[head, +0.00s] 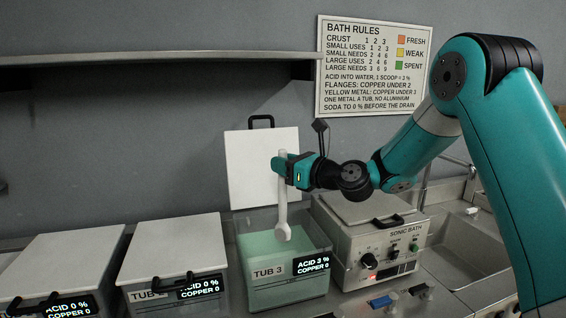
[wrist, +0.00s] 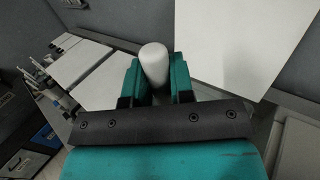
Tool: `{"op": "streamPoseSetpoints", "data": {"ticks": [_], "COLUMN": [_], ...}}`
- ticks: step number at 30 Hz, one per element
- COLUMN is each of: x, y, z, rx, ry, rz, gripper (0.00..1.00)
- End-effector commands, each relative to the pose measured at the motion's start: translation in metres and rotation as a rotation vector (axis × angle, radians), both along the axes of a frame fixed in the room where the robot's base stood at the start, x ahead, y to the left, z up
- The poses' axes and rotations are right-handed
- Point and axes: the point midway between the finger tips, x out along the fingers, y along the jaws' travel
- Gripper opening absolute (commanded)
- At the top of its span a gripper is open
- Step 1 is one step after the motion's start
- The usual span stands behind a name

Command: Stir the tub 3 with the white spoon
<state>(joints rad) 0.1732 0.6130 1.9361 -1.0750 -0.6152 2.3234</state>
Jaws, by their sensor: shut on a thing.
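The white spoon (head: 282,208) hangs nearly upright from my gripper (head: 280,163), its bowl low over the open top of tub 3. My gripper is shut on the spoon's handle near its upper end. In the wrist view my gripper (wrist: 155,78) has the white handle end (wrist: 154,62) between its teal fingers. Tub 3 (head: 285,290) holds pale green liquid, and its display reads acid 3 %, copper 0. Its white lid (head: 250,150) stands raised behind it. The spoon's bowl appears above the liquid; I cannot tell whether it touches.
Two tubs with shut white lids (head: 172,247) (head: 62,265) stand to the left. The sonic bath (head: 375,245), lid shut, stands close on the right, with a sink (head: 465,245) beyond it. A shelf (head: 150,67) and a rules sign (head: 372,65) are on the wall.

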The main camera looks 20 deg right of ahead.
Motion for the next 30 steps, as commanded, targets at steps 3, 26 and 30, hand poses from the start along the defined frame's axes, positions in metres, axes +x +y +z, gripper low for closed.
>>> {"op": "streamPoseSetpoints", "data": {"ticks": [3,26,30], "x": [0.000,0.000,0.000], "y": [0.000,0.000,0.000], "z": [-0.017,-0.096,-0.108], "rx": [0.000,0.000,0.001], "ry": [0.001,0.001,0.001], "rz": [-0.001,-0.001,-0.001], "gripper": [0.00,0.00,0.00]}}
